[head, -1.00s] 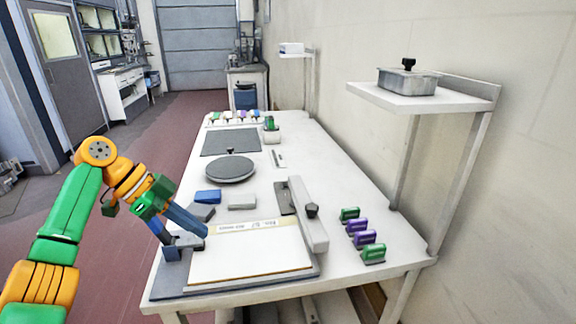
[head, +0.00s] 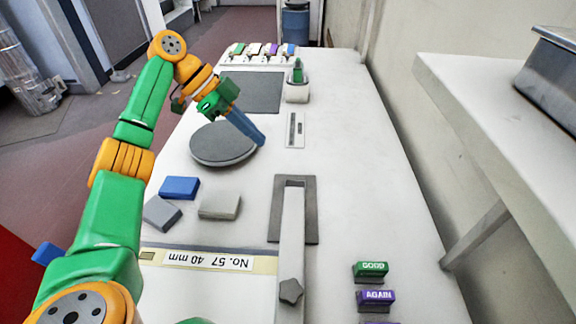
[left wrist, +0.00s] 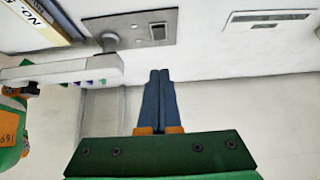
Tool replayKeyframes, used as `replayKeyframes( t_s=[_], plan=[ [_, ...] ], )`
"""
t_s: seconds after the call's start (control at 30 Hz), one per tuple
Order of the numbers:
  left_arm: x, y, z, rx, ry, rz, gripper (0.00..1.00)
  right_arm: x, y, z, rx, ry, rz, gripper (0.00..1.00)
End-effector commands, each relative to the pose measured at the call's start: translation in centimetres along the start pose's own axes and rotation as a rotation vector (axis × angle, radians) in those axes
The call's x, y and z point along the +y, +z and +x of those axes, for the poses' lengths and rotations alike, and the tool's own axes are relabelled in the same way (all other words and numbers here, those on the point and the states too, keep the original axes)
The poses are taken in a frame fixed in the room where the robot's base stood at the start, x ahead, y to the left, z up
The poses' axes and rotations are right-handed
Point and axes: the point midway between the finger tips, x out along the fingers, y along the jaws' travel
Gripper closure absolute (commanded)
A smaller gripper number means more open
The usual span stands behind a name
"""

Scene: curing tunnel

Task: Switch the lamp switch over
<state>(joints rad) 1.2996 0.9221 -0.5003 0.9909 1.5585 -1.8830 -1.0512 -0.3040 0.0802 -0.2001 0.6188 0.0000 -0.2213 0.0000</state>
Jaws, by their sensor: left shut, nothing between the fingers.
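A small pale plate (head: 295,130) with a dark slot lies flat on the table, right of the round grey disc; it also shows in the left wrist view (left wrist: 267,19). Which of these is the lamp switch I cannot tell for sure. My left gripper (head: 258,138) is shut and empty, its blue fingers slanting down over the disc's right edge, left of the pale plate. My right gripper is out of view.
The white bar (head: 291,245) with a dark knob crosses the near table. The disc (head: 222,144), blue block (head: 179,187) and two grey blocks lie left. Green GOOD (head: 371,270) and purple AGAIN (head: 375,297) tags stand right. A shelf (head: 480,110) juts from the right wall.

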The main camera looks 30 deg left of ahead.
Motion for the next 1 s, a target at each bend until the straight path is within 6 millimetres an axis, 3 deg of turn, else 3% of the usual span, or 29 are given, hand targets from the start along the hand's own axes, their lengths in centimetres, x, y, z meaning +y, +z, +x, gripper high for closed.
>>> replayKeyframes(
  t_s=[0.23, 0.67, 0.8, 1.0],
  plan=[
    [0.0, 0.1, 1.3, -0.003, 0.002, 0.0, 1.0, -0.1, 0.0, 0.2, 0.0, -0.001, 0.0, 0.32],
    [0.1, 0.0, 10.3, -0.001, 0.004, -0.001, 1.0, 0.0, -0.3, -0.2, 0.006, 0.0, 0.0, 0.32],
    [0.1, 1.8, 11.8, -0.002, 0.002, -0.003, 1.0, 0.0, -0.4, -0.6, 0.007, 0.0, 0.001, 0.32],
    [0.1, 2.8, 12.8, 0.0, 0.002, -0.002, 1.0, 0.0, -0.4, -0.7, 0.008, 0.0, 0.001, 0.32]
  ],
)
